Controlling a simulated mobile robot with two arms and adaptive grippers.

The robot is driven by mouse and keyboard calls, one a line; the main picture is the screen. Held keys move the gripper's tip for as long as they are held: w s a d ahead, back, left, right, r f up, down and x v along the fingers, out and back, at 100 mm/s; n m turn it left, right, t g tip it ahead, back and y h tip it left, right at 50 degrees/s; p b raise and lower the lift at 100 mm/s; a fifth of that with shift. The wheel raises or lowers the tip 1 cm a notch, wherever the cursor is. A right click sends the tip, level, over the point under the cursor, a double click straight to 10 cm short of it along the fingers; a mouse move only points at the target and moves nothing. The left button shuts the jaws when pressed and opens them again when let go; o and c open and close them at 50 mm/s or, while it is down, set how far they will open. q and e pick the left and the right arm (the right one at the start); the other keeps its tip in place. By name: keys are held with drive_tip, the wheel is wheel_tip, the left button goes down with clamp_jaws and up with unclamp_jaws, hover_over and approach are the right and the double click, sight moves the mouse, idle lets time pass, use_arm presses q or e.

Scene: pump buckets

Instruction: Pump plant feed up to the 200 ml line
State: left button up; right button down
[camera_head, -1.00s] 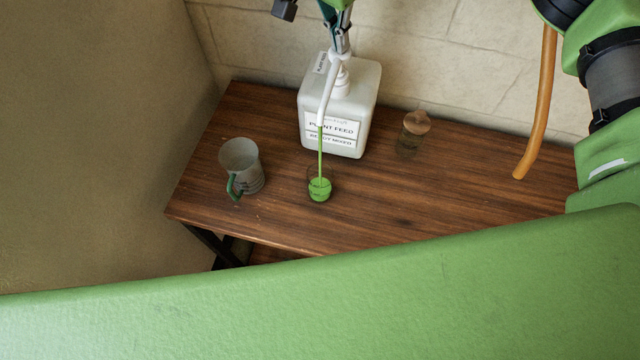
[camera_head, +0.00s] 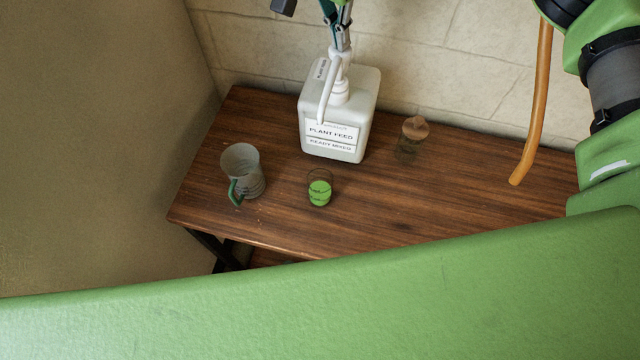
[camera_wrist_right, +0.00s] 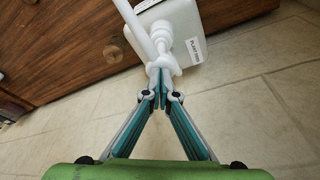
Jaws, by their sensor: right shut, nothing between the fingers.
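A white bottle (camera_head: 338,112) labelled "PLANT FEED READY MIXED" stands upright on the table, with a white pump and long spout (camera_head: 332,88) on top. A small clear glass (camera_head: 320,188) stands in front of it, holding bright green liquid; its marks are too small to read. No stream runs from the spout. My right gripper (camera_head: 341,45) is above the pump head; its fingers are shut with nothing between them. In the right wrist view the fingertips (camera_wrist_right: 163,88) are together at the pump head (camera_wrist_right: 160,66). My left gripper is not in view.
A grey mug (camera_head: 241,165) with a green handle stands left of the glass. A small jar with a cork-coloured stopper (camera_head: 414,128) stands right of the bottle. An orange hose (camera_head: 535,110) hangs at the right. The right part of the wooden table (camera_head: 480,175) is clear.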

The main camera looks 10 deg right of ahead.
sight(339, 54)
drive_tip(key=shift+r, duration=0.5)
drive_tip(key=shift+f, duration=0.15)
drive_tip(key=shift+s+f+b, duration=0.1)
drive_tip(key=shift+f+b, duration=1.75)
drive_tip(key=shift+f, duration=0.7)
drive_tip(key=shift+r, duration=0.25)
drive_tip(key=shift+w+d+p+v, duration=0.1)
drive_tip(key=shift+d+p+v, duration=0.05)
drive_tip(key=shift+p+v, duration=0.55)
drive_tip(key=shift+w+d+p+v, duration=0.15)
drive_tip(key=shift+p+v, duration=0.2)
drive_tip(key=shift+v, duration=0.55)
drive_tip(key=shift+w+d+p+v, duration=0.1)
drive_tip(key=shift+d+p+v, duration=0.05)
drive_tip(key=shift+p+v, duration=0.55)
drive_tip(key=shift+w+r, duration=0.1)
drive_tip(key=shift+r, duration=0.05)
drive_tip(key=shift+b, duration=0.3)
